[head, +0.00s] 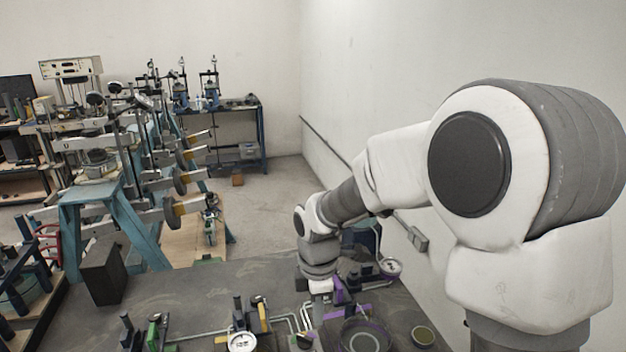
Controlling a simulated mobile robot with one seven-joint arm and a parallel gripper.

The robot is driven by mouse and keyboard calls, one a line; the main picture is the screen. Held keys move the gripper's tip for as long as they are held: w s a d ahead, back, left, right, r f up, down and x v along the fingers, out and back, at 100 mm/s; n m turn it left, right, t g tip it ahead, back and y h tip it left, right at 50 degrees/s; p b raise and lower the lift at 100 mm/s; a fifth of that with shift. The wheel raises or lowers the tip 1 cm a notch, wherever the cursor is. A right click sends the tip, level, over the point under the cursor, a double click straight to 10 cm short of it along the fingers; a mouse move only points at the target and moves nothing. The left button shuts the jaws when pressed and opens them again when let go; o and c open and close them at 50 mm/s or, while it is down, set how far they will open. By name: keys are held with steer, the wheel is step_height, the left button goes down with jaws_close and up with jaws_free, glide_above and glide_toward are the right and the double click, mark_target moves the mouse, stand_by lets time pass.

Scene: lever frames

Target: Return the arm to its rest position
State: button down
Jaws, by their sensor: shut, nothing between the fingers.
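My arm reaches from the right edge toward the middle of the head view, bending down over the dark bench top (230,283). My gripper (318,312) is at its lower end, pointing down among the fittings on the bench. It is small and partly lost against them, but it is shut with nothing held. I cannot tell whether it touches anything below it.
Near my gripper are gauges (242,342), (390,266), a round dark dish (365,338), pipes and purple brackets. A small round tin (423,336) lies right. A wall (460,50) runs behind my arm. Lever frames (130,150) stand left; the bench's left-middle is fairly clear.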

steer(key=s+d+r+m+t, duration=0.3)
steer(key=s+d+r+m, duration=0.5)
steer(key=r+m, duration=0.3)
steer(key=s+d+r+m+t, duration=0.1)
steer(key=s+d+r+m, duration=0.1)
steer(key=s+m, duration=0.2)
steer(key=s+d+r+m+t, duration=0.1)
steer(key=s+d+r+m, duration=0.1)
steer(key=s+m, duration=0.3)
steer(key=shift+s+d+r+b, duration=0.15)
steer(key=shift+s+d+b, duration=0.3)
steer(key=shift+s, duration=0.35)
